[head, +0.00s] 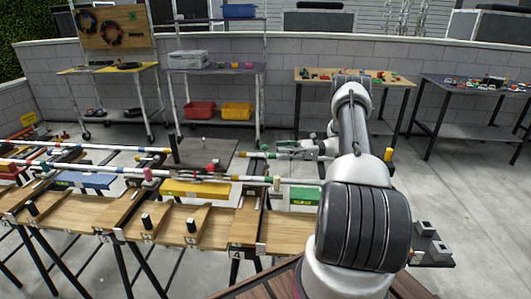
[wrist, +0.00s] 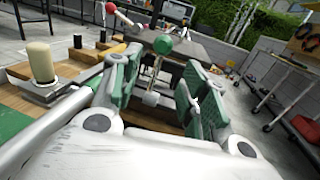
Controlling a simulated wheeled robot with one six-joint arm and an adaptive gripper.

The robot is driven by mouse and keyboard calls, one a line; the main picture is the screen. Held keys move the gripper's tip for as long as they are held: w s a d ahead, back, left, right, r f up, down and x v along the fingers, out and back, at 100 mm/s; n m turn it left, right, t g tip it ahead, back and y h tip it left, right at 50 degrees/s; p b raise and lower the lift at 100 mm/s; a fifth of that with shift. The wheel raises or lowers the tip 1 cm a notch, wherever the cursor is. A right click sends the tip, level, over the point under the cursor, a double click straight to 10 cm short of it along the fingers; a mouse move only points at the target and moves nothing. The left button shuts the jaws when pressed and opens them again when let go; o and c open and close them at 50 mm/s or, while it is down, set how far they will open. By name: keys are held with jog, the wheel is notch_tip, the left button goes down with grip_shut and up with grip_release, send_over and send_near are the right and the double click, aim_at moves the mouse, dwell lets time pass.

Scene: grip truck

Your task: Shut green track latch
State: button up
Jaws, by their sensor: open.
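The green track latch shows as a green ball knob (wrist: 163,44) on a thin pale stem in the wrist view, standing roughly upright. The stem runs down to a small pale block (wrist: 151,98). In the head view the green knob (head: 264,147) is small, just left of my gripper (head: 285,150). My gripper (wrist: 160,78) is open, with green-padded fingers on either side of the line to the knob. No grip on the stem or knob shows. The exact depth between fingers and stem is hard to tell.
A red knob (wrist: 110,8) stands farther off in the wrist view. A cream cylinder (wrist: 40,62) is at left. In the head view, rails with a pink knob (head: 148,174) cross a wooden trestle table (head: 195,222).

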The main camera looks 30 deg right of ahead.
aim_at(266, 150)
jog(key=x, duration=0.7)
jog(key=shift+w+a, duration=0.1)
jog(key=shift+a, duration=0.1)
jog(key=shift+c, duration=0.3)
grip_shut()
